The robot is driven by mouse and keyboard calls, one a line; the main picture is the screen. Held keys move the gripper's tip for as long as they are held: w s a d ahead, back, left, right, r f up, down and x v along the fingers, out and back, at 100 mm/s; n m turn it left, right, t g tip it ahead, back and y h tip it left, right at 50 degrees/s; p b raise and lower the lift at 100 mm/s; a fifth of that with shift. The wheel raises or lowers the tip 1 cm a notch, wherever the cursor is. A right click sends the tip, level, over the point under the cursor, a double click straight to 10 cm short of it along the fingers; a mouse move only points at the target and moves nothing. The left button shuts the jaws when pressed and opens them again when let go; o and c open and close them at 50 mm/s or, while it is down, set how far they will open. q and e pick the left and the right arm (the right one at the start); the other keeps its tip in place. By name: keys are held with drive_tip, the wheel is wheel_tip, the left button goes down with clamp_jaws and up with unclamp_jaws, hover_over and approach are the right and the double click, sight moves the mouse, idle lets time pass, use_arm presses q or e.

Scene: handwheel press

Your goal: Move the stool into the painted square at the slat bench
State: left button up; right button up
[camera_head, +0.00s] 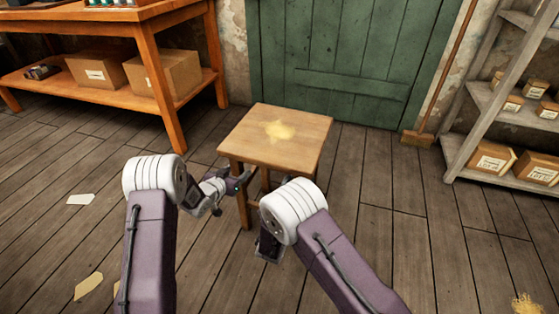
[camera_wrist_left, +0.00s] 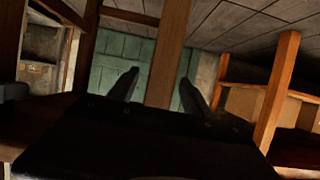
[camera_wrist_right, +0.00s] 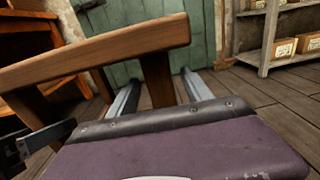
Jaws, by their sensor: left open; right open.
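The wooden stool (camera_head: 290,150) stands upright on the floor in front of the green door, with a yellowish patch on its square seat. My left gripper (camera_head: 239,183) is open by the stool's left front leg. In the left wrist view a stool leg (camera_wrist_left: 168,50) shows between its spread fingers (camera_wrist_left: 157,85). My right gripper is mostly hidden behind its wrist in the head view. In the right wrist view its open fingers (camera_wrist_right: 160,82) have a stool leg (camera_wrist_right: 158,80) between them, below the seat edge (camera_wrist_right: 100,50). Contact is unclear. No painted square shows.
An orange wooden workbench (camera_head: 150,90) with cardboard boxes stands at back left; I cannot tell whether it is the slat bench. A broom (camera_head: 418,138) leans beside the door (camera_head: 350,60). Grey shelves (camera_head: 500,100) stand at right. Paper scraps (camera_head: 81,199) lie on the left floor.

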use_arm(q)
drive_tip(key=x, duration=0.5)
use_arm(e)
drive_tip(key=x, duration=0.5)
drive_tip(key=shift+d, duration=0.1)
use_arm(q)
clamp_jaws()
use_arm(e)
clamp_jaws()
idle(0.5)
